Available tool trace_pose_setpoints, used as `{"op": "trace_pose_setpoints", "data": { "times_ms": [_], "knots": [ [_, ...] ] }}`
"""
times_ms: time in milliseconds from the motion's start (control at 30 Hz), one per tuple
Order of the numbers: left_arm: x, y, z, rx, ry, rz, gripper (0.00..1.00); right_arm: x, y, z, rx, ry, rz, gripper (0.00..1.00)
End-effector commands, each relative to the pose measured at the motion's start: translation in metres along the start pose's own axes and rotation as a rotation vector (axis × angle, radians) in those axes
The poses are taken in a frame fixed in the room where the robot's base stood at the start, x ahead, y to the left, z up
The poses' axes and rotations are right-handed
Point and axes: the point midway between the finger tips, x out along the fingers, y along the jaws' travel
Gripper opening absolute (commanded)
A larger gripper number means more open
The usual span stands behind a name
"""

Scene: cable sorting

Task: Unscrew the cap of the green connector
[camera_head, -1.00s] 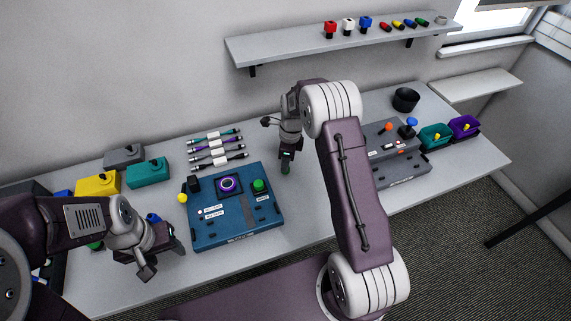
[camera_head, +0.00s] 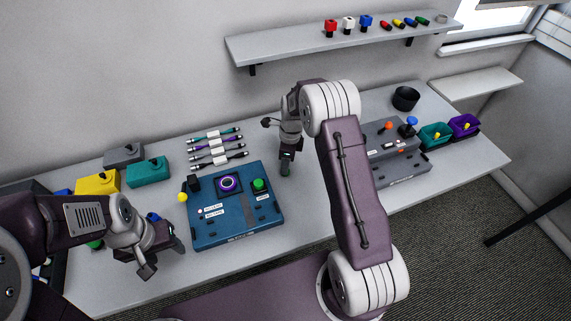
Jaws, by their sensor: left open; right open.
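A small green object (camera_head: 285,172), which looks like the green connector, stands on the table right of the blue box. My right gripper (camera_head: 287,168) points down over it, with its fingers open around or just beside it. The fingers hide most of the object, and I cannot make out its cap. My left gripper (camera_head: 160,258) is open and empty over the table at the lower left, well away from it.
A blue box (camera_head: 236,222) with a purple ring and a green knob lies between my grippers. Several cables (camera_head: 216,150) lie behind it. A grey box (camera_head: 405,172), a black cup (camera_head: 405,99) and teal (camera_head: 436,137) and purple (camera_head: 464,127) bins stand right.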

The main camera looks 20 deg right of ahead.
Motion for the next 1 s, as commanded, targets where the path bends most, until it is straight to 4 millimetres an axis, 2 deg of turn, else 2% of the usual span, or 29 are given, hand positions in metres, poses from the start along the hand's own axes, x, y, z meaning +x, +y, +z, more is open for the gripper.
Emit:
{"op": "trace_pose_setpoints", "data": {
  "times_ms": [200,400,533,700,767,833,1000],
  "knots": [
    [0.005,0.000,0.001,0.000,0.000,0.000,0.53,-0.057,-0.002,0.001,0.000,-0.003,-0.007,0.40],
    [0.006,0.000,0.001,0.000,0.000,0.000,0.53,-0.098,-0.001,0.000,0.000,-0.002,-0.004,0.40],
    [0.006,0.000,0.001,0.000,0.000,0.000,0.53,-0.108,-0.001,0.000,0.000,-0.001,-0.002,0.40],
    [0.006,0.000,0.001,0.000,0.000,0.000,0.53,-0.111,0.004,-0.001,-0.037,0.001,-0.002,0.40],
    [0.006,0.000,0.001,0.000,0.000,0.000,0.53,-0.112,0.015,-0.002,-0.154,0.005,-0.006,0.40],
    [0.006,0.000,0.001,0.000,0.000,0.000,0.53,-0.112,0.040,-0.005,-0.405,0.014,-0.014,0.40],
    [0.006,0.000,0.001,0.000,0.000,0.000,0.53,-0.106,0.124,-0.028,-1.212,0.055,-0.033,0.40]
  ]
}}
